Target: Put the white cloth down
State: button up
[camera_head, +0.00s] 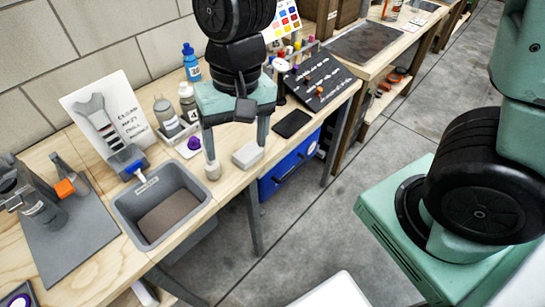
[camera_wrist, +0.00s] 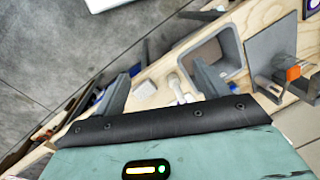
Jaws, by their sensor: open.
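A small white folded block (camera_head: 248,155), which looks like the white cloth, lies at the front edge of the wooden bench in the head view. My gripper (camera_head: 237,157) points down above the bench with its fingers wide apart. One finger is on each side of the cloth; I cannot tell whether either touches it. In the wrist view my gripper (camera_wrist: 162,70) is also open, and a white rounded item (camera_wrist: 178,88) shows beside the right finger.
A grey bin (camera_head: 128,226) with a brush on its rim stands left of the gripper. Bottles (camera_head: 188,100) and a white sign (camera_head: 105,112) stand behind. A black phone-like slab (camera_head: 291,124) lies to the right. A blue drawer (camera_head: 290,165) is under the bench.

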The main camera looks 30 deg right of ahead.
jog(key=s+d+r+n, duration=0.1)
jog(key=s+r+n, duration=0.2)
jog(key=s+n, duration=0.5)
jog(key=shift+s+d+t+h, duration=0.3)
jog(key=shift+s+d+h, duration=0.1)
jog(key=shift+s, duration=0.55)
